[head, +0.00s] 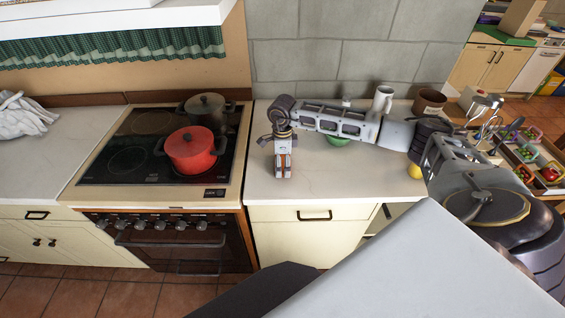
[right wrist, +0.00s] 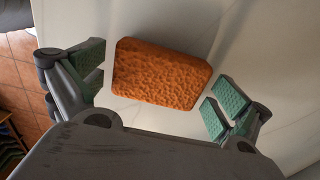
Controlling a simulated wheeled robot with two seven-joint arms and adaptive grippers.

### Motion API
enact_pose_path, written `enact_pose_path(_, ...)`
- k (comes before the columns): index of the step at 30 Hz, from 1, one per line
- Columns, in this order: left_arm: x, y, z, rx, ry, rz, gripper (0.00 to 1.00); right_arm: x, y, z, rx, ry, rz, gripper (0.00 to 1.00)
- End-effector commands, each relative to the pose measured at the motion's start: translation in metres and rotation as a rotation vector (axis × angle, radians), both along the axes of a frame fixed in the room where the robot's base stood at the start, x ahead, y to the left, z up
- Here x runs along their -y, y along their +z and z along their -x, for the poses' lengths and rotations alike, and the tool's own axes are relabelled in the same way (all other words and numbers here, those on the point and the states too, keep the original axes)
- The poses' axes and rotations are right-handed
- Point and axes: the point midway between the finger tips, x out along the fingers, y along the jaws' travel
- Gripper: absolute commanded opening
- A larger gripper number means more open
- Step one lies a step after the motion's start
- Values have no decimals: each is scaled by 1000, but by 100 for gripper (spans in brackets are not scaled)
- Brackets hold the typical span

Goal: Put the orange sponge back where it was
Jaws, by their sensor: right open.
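The orange sponge (right wrist: 162,73) is a rough, rounded block lying on the pale countertop in the right wrist view. My right gripper (head: 283,173) points down over the counter just right of the stove. Its green-padded fingers (right wrist: 157,92) are spread, one on each side of the sponge, with a gap at both ends. It is open and holds nothing. In the head view the gripper mostly hides the sponge. My left gripper is not in view.
A stove (head: 130,180) with a red pot (head: 191,152) and a dark pot (head: 206,108) stands to the left. A green bowl (head: 338,140), white mug (head: 382,99), brown pot (head: 429,101) and yellow lemon (head: 414,171) are on the counter. Counter front is clear.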

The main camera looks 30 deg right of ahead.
Motion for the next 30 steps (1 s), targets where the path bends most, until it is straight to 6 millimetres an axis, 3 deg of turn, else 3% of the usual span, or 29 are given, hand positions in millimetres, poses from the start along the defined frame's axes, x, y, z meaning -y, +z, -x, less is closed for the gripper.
enact_pose_path(8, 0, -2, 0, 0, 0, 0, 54, 0, 20, -1, 3, 0, 1, 100)
enact_pose_path(24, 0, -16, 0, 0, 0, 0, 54, 0, 98, -1, 4, 1, 0, 100)
enact_pose_path(30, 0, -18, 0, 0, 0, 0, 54, 0, 117, -1, 1, 1, 0, 100)
